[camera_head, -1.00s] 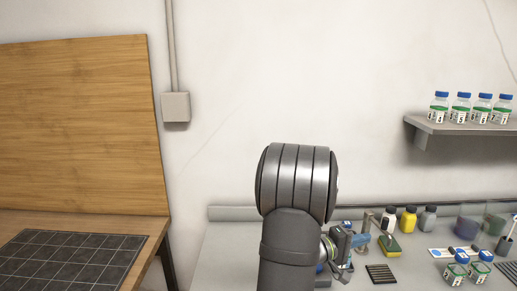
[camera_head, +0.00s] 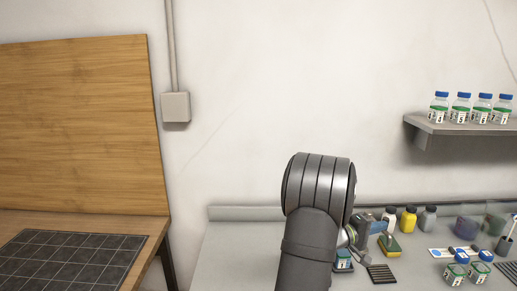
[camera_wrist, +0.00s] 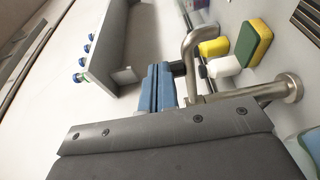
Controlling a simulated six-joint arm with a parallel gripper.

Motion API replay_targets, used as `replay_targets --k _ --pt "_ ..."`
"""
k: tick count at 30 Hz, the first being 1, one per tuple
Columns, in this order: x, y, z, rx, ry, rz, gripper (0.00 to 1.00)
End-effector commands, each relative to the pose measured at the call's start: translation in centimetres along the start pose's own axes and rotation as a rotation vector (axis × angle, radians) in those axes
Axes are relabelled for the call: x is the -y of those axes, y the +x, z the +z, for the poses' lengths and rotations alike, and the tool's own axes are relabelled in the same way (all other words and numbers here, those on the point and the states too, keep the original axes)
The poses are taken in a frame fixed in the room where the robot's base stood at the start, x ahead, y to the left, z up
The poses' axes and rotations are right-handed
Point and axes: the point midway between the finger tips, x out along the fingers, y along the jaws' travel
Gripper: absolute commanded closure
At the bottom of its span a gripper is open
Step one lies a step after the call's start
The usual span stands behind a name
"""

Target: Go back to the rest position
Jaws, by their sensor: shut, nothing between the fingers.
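My gripper (camera_wrist: 158,88) shows in the wrist view with its blue fingers together and nothing between them. In the head view my gripper (camera_head: 375,227) is partly hidden behind my dark arm, low over the grey bench. In the wrist view a metal faucet (camera_wrist: 245,95) lies just to the right of the fingers; I cannot tell whether they touch.
A yellow-green sponge (camera_head: 389,245) and several bottles, one yellow (camera_head: 408,220), stand near the gripper. A dark ribbed mat (camera_head: 381,274) and two green-labelled jars (camera_head: 455,274) sit nearer. A wall shelf (camera_head: 450,128) holds several blue-capped bottles. A wooden board (camera_head: 80,125) stands left.

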Motion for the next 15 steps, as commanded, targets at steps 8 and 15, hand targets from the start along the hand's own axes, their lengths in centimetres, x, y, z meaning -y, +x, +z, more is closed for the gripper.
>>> replay_targets --k 8,15 --pt "0.0 -4.2 -3.6 -0.004 0.002 -0.001 1.00" --pt "0.0 -6.4 -6.5 -0.004 0.000 -0.002 1.00"
